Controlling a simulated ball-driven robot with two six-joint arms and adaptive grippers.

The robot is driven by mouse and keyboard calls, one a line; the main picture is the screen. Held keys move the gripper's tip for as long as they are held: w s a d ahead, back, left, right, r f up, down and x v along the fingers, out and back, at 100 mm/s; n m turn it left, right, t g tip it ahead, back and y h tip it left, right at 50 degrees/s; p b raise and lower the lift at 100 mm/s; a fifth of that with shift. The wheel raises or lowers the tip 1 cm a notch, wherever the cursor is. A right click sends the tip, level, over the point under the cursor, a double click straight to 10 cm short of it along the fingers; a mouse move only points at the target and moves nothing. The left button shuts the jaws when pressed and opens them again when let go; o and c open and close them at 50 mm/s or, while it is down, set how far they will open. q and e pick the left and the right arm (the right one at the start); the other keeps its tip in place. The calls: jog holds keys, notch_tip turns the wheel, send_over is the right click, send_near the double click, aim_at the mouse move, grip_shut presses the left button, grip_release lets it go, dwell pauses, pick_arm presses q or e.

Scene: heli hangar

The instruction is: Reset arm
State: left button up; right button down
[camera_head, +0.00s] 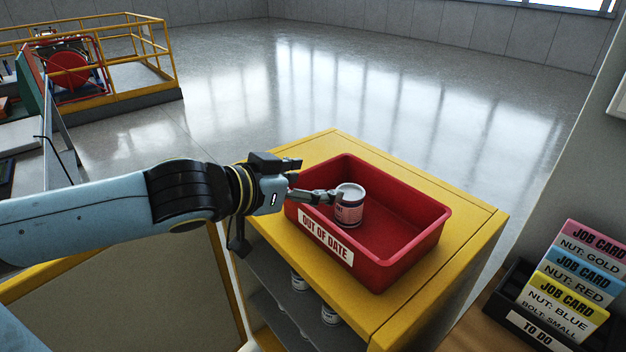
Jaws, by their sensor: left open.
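My left arm comes in from the left, and its gripper (318,186) reaches over the near left rim of a red tray (432,232) labelled "OUT OF DATE". The gripper is open. A small can (349,206) with a pinkish label and a pale lid stands upright in the left part of the tray. The fingertips are right beside the can's left side; I cannot tell whether they touch it. My right gripper is not in view.
The tray stands on a yellow cabinet (462,262) with more cans (330,314) on shelves below. At right, job cards (578,290) stand in a black "TO DO" holder (530,328) beside a wall. A yellow railing (130,70) is at the far left. Open floor lies behind.

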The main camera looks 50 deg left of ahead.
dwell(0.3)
pick_arm(q)
jog(key=s+d+f+m+g, duration=0.1)
jog(key=s+d+f+g, duration=0.1)
jog(key=s+d+g, duration=0.45)
jog(key=s+d+f+g, duration=0.2)
jog(key=s+f+g, duration=0.15)
jog(key=s, duration=0.65)
jog(key=s+a+f+g+y+b, duration=0.2)
jog(key=f+b, duration=0.7)
jog(key=f, duration=2.8)
jog(key=s+a+f+h+b, duration=0.1)
jog(key=s+f+b, duration=0.5)
jog(key=s+f, duration=1.2)
notch_tip(320, 180, down, 2)
jog(key=shift+s+a+n+g, duration=0.3)
jog(key=shift+a, duration=0.3)
